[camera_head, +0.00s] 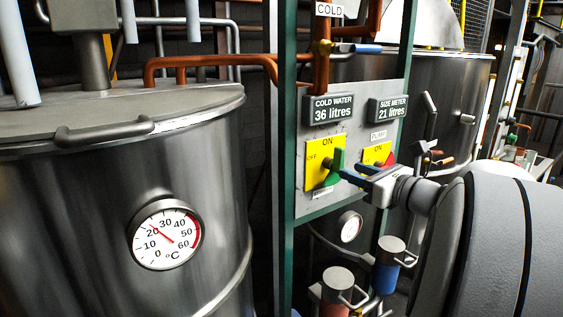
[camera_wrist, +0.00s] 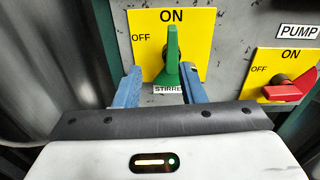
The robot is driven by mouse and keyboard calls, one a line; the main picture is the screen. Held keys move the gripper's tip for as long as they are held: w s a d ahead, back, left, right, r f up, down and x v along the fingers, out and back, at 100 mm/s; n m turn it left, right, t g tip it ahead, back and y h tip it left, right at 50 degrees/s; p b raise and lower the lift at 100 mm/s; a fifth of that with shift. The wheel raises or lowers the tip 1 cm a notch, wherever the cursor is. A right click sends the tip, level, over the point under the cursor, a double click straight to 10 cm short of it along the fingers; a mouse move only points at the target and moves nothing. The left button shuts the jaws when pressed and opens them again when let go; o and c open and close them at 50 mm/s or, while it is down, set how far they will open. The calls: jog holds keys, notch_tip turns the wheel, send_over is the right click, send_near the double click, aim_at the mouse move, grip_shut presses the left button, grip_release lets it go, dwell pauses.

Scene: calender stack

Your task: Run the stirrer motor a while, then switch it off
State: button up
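The stirrer switch is a green knob (camera_wrist: 172,52) on a yellow plate (camera_wrist: 147,28) marked ON at the top and OFF at the left. In the wrist view the knob stands upright, its upper end toward ON. The label below is partly hidden and reads "STIRRE". My gripper (camera_wrist: 160,76) is open, with one blue finger on each side of the knob's lower end. The right finger looks very close to the knob; I cannot tell whether it touches. In the head view my gripper (camera_head: 347,174) is in front of the green knob (camera_head: 335,166).
A red pump knob (camera_wrist: 291,88) on a yellow plate sits just right of the stirrer switch. The grey panel (camera_head: 312,204) carries displays reading 36 and 21 litres. A large steel vessel (camera_head: 90,215) with a dial thermometer (camera_head: 166,235) stands at the left. Pipes and valves hang below.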

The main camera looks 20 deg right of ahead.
aim_at(343, 160)
jog(key=shift+w+d+r+m+t, duration=0.4)
jog(key=shift+d+m, duration=0.2)
jog(key=shift+d, duration=0.05)
jog(key=p+x, duration=0.1)
jog(key=x, duration=0.6)
jog(key=shift+w+f, duration=0.1)
grip_shut()
